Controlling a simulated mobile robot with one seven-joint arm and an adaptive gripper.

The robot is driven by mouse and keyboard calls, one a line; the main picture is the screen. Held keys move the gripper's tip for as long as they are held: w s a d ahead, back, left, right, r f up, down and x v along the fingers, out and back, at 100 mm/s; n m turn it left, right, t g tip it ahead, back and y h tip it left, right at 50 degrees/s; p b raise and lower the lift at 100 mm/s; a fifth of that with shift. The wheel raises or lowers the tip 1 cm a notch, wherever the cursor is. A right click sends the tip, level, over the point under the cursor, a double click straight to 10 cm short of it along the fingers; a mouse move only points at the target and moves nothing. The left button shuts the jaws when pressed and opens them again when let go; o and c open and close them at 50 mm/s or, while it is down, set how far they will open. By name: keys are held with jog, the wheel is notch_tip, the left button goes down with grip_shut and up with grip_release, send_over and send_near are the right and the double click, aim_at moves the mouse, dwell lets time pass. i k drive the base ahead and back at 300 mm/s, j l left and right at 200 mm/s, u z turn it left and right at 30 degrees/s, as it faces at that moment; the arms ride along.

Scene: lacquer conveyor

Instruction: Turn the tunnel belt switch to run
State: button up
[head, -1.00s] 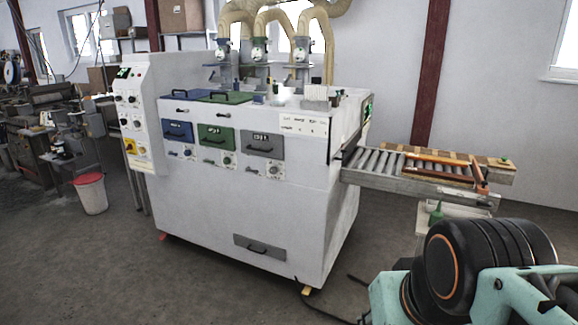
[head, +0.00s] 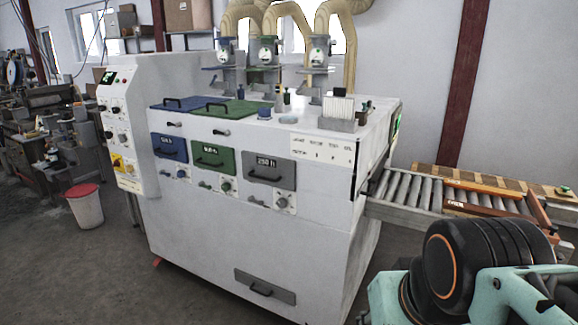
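The large white machine (head: 230,245) stands in the middle of the head view. A tall control panel (head: 124,165) with several dark knobs, a small green display and a yellow-backed switch (head: 117,160) is on its left end. Which of these is the tunnel belt switch cannot be told, as the labels are too small to read. My gripper is not in view; only part of my arm shows at the lower right, well away from the panel.
A roller conveyor (head: 420,190) leaves the machine's right side, with wooden pieces on it. A white bin with a red lid (head: 84,206) stands on the floor left of the machine. Machinery fills the far left. The floor before the bin looks clear.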

aim_at(122, 138)
jog(key=i+l+u, duration=0.15)
jog(key=i, duration=0.3)
jog(key=i+l+u, duration=0.15)
jog(key=i, duration=0.3)
jog(key=i+l+u, duration=0.15)
jog(key=i, duration=0.3)
jog(key=i+l+u, duration=0.15)
jog(key=i, duration=0.25)
jog(key=i+j+u, duration=0.15)
jog(key=i+j, duration=0.3)
jog(key=j, duration=0.45)
jog(key=i+j+u, duration=0.15)
jog(key=i+j, duration=0.35)
jog(key=j, duration=0.3)
jog(key=i+j+u, duration=0.15)
jog(key=i+j, duration=0.4)
jog(key=j, duration=0.2)
jog(key=i+j+u, duration=0.15)
jog(key=i+j, duration=0.45)
jog(key=j, duration=0.1)
